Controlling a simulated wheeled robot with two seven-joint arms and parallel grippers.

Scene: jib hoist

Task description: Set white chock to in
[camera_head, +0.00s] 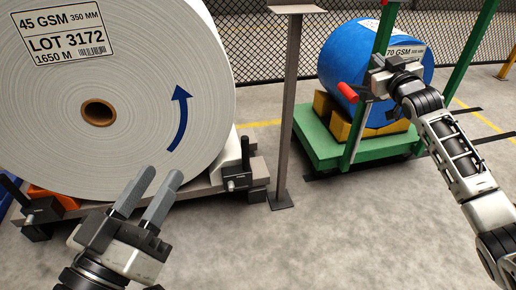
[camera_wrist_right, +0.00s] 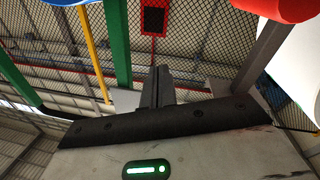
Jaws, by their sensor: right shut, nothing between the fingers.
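The white chock (camera_head: 229,160) shows as a pale wedge at the lower right of the big white paper roll (camera_head: 150,85). A dark lever or clamp (camera_head: 238,178) is beside it on the stand. I cannot tell whether the chock touches the roll. My left gripper (camera_head: 161,173) is open and empty in front of the roll, left of the chock. My right gripper (camera_head: 377,72) is shut and empty near the blue roll, far from the chock. Its closed fingers show in the right wrist view (camera_wrist_right: 156,86).
An orange chock (camera_head: 52,196) sits at the white roll's lower left. A brown post (camera_head: 290,110) stands right of the white roll. Behind it, a green cart (camera_head: 318,142) carries the blue roll (camera_head: 345,50); a red handle (camera_head: 348,92) is close to my right gripper. Floor is clear in front.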

